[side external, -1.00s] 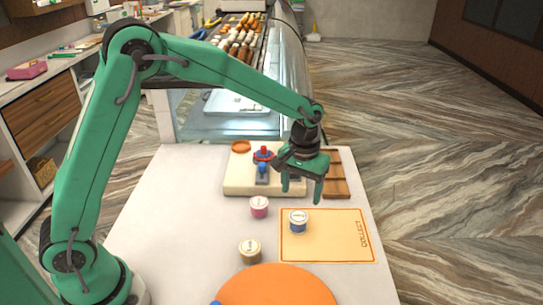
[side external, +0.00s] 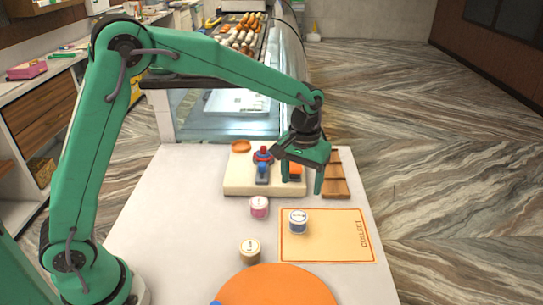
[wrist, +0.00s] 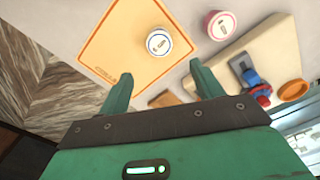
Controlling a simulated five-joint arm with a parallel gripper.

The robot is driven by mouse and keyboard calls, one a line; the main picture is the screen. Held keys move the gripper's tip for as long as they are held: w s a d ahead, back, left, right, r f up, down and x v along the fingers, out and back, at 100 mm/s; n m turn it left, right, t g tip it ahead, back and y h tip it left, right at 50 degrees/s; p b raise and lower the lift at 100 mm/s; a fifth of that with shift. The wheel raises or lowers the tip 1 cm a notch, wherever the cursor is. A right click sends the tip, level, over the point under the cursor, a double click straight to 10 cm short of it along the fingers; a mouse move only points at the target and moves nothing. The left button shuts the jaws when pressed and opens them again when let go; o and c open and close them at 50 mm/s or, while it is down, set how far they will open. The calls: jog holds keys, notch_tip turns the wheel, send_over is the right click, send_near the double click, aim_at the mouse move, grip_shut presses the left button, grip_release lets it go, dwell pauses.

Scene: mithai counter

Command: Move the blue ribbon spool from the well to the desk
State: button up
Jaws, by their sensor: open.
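In the wrist view the spool (wrist: 158,43) lies just beyond my fingertips, near the edge of the mat (wrist: 125,40). My gripper (side external: 302,184) is open and empty, above the counter behind the spool and apart from it. Its two fingers also show in the wrist view (wrist: 160,80). I cannot tell which surface is the well or the desk.
A pink spool (side external: 259,207) stands left of the blue one, and a tan spool (side external: 250,250) nearer the front. A cream board (side external: 237,180) with red and blue parts lies behind, beside a brown wooden tray (side external: 335,184). A large orange disc (side external: 275,290) fills the front. The left counter (side external: 160,220) is bare.

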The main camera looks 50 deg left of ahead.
jog(key=s+a+r+m+t, duration=0.1)
jog(key=s+a+r, duration=0.4)
jog(key=s, duration=0.7)
jog(key=s+a+r+m+t, duration=0.2)
jog(key=s+a+r+t, duration=0.2)
jog(key=s, duration=0.8)
notch_tip(320, 180, up, 2)
jog(key=shift+a+t, duration=0.3)
jog(key=shift+a, duration=0.6)
